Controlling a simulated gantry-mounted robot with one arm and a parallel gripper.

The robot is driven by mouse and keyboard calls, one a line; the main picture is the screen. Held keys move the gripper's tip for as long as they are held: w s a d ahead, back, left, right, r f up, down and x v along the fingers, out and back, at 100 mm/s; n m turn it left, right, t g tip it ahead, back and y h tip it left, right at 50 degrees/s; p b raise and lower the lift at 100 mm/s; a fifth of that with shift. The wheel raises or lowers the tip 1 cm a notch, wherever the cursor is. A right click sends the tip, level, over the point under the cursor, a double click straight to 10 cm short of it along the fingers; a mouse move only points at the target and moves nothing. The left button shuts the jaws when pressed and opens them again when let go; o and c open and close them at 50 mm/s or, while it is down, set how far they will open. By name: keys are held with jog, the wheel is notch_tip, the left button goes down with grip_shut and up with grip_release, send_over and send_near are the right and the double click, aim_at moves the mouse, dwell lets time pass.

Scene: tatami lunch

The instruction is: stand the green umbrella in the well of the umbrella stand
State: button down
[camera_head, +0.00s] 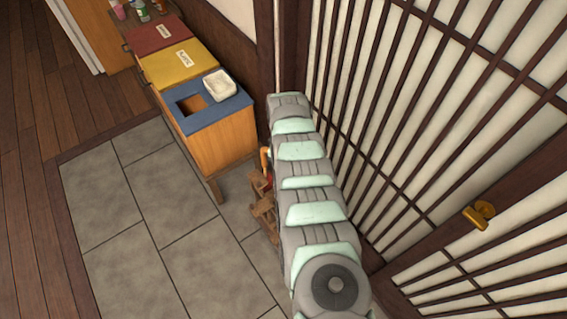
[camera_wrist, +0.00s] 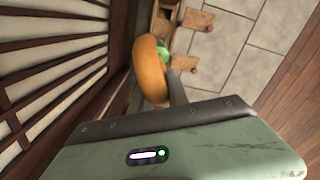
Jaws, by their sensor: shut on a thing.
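The green umbrella shows in the wrist view as a curved orange handle (camera_wrist: 151,72) with a patch of green (camera_wrist: 163,52) beside it. My gripper (camera_wrist: 175,84) is shut on the umbrella near the handle; one grey finger shows there. The wooden umbrella stand (camera_wrist: 162,27) is partly seen beyond the umbrella, with feet on the tiles. In the head view the stand (camera_head: 262,208) is partly behind my arm, and a bit of the orange handle (camera_head: 264,158) shows above it. The well is hidden, so I cannot tell whether the umbrella's lower end is in it.
A wooden bin cabinet with a blue top (camera_head: 213,116) stands left of the stand, with a white container (camera_head: 219,84) on it. The lattice screen (camera_head: 400,120) runs close along the right. Grey tiles (camera_head: 150,215) are clear to the left.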

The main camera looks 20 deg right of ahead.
jog(key=shift+f+b, duration=4.5)
jog(key=shift+f, duration=0.35)
jog(key=shift+w, duration=0.1)
jog(key=c, duration=0.6)
grip_release()
jog(key=shift+o, duration=0.2)
jog(key=shift+r, duration=0.15)
jog(key=shift+r+p, duration=3.45)
jog(key=shift+p, duration=0.15)
jog(key=shift+f, duration=0.1)
